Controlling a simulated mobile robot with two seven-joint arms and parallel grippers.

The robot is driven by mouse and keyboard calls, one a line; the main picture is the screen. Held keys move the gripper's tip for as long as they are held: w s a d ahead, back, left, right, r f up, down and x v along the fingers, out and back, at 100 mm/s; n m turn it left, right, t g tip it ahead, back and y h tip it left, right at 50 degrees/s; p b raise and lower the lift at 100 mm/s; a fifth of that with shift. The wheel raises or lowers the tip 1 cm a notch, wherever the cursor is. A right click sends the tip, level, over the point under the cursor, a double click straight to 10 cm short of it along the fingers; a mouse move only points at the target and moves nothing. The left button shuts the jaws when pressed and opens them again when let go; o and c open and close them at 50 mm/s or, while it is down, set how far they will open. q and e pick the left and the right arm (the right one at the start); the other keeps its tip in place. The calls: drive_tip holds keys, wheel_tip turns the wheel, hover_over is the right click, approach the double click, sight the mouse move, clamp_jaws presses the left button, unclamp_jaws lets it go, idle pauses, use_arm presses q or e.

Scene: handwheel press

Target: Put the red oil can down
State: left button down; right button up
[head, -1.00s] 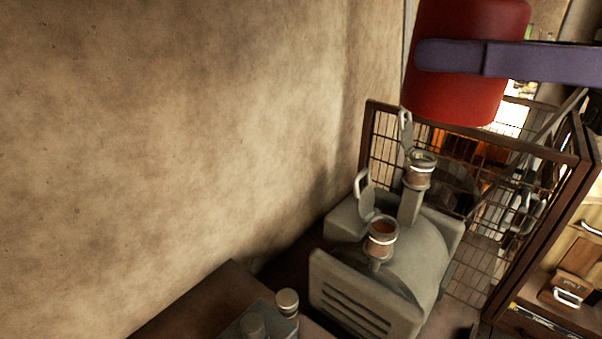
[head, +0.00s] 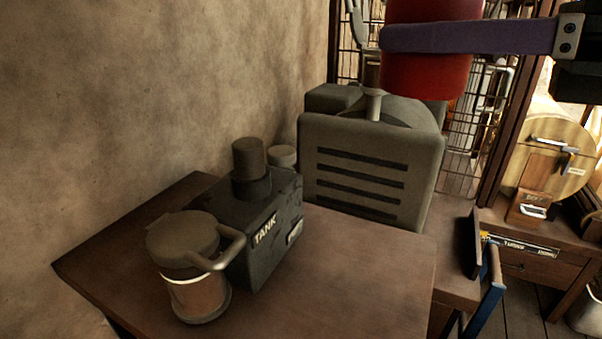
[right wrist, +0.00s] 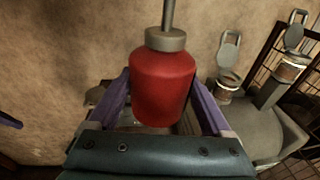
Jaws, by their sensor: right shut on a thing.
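The red oil can (head: 428,75) is at the top right of the head view, upright and in the air. My right gripper (head: 400,38), with purple fingers, is shut around its body. In the right wrist view, the can (right wrist: 163,88) with its grey cap and thin spout stands between the two fingers (right wrist: 160,95). The can's top is cut off in the head view. A purple piece at the left edge of the right wrist view looks like a finger of my left gripper (right wrist: 9,121); its jaws cannot be made out.
A brown table (head: 365,265) holds a dark box marked TANK (head: 270,235) and a lidded mug-like container (head: 192,270). Its front right is clear. Behind stands a grey slotted machine (head: 365,180) with a wire cage (head: 465,140). A wall (head: 150,90) runs along the left.

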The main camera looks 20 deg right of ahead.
wheel_tip(320, 180, down, 14)
drive_tip(key=b, duration=0.6)
drive_tip(key=shift+r, duration=0.15)
drive_tip(key=shift+f+b, duration=1.1)
drive_tip(key=shift+f, duration=1.45)
drive_tip(key=shift+f, duration=0.2)
drive_tip(key=o, duration=1.3)
